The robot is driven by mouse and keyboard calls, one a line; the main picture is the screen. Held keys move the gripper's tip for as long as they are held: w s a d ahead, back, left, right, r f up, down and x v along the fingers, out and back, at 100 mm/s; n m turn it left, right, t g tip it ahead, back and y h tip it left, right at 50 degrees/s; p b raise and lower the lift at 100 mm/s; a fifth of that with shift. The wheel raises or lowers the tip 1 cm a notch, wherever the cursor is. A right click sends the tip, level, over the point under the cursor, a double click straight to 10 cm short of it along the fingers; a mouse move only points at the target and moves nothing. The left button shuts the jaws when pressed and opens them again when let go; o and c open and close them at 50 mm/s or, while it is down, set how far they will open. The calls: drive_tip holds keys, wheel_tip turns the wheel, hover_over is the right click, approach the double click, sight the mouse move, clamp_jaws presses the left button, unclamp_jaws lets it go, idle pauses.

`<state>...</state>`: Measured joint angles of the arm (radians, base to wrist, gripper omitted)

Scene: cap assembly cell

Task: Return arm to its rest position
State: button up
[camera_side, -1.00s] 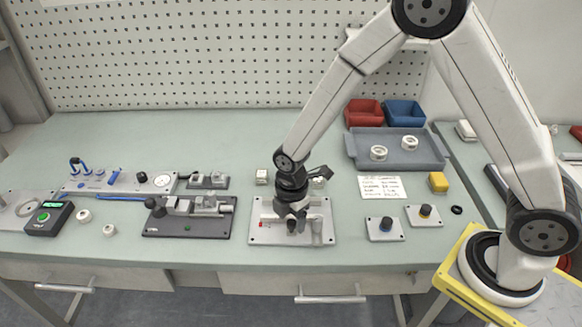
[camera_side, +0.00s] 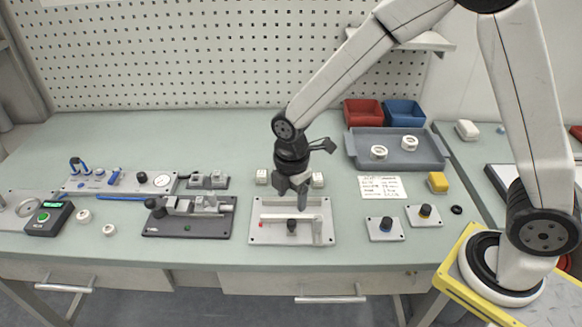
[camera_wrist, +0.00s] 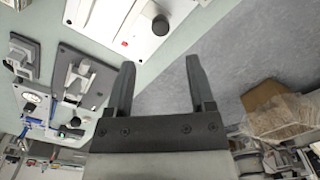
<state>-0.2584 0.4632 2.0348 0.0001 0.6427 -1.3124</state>
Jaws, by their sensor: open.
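My gripper (camera_side: 293,194) hangs over the light fixture plate (camera_side: 262,236) at the middle of the bench, clear above it. In the wrist view my gripper (camera_wrist: 157,75) shows two dark fingers spread apart with nothing between them. The plate carries a pale bar, a small black knob (camera_side: 291,225) and a red mark. In the wrist view the knob (camera_wrist: 160,25) lies beyond the fingers, apart from them.
A dark clamp fixture (camera_side: 160,229) stands left of the plate. Two small button blocks (camera_side: 384,235) (camera_side: 432,219) stand to its right. A grey tray (camera_side: 436,163) holds two white rings, with red (camera_side: 362,112) and blue (camera_side: 404,113) bins behind. Bare bench lies at the back left.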

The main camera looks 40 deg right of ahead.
drive_tip(key=shift+s+d+r+m, duration=0.25)
drive_tip(key=shift+d+m, duration=0.15)
drive_tip(key=shift+m, duration=0.2)
drive_tip(key=s+d+m, duration=0.1)
drive_tip(key=m, duration=0.1)
drive_tip(key=s+d+r+m, duration=0.1)
drive_tip(key=d+m, duration=0.1)
drive_tip(key=s+d+r+m+t, duration=0.1)
drive_tip(key=m, duration=0.1)
drive_tip(key=shift+s+d+m, duration=0.2)
drive_tip(key=shift+d+m, duration=0.05)
drive_tip(key=shift+m, duration=0.15)
drive_tip(key=s+d+r+m+t, duration=0.1)
drive_tip(key=s+d+m, duration=0.3)
drive_tip(key=m, duration=0.6)
drive_tip(key=shift+s+d+t, duration=0.3)
drive_tip(key=shift+s+d, duration=0.1)
drive_tip(key=shift+s, duration=0.75)
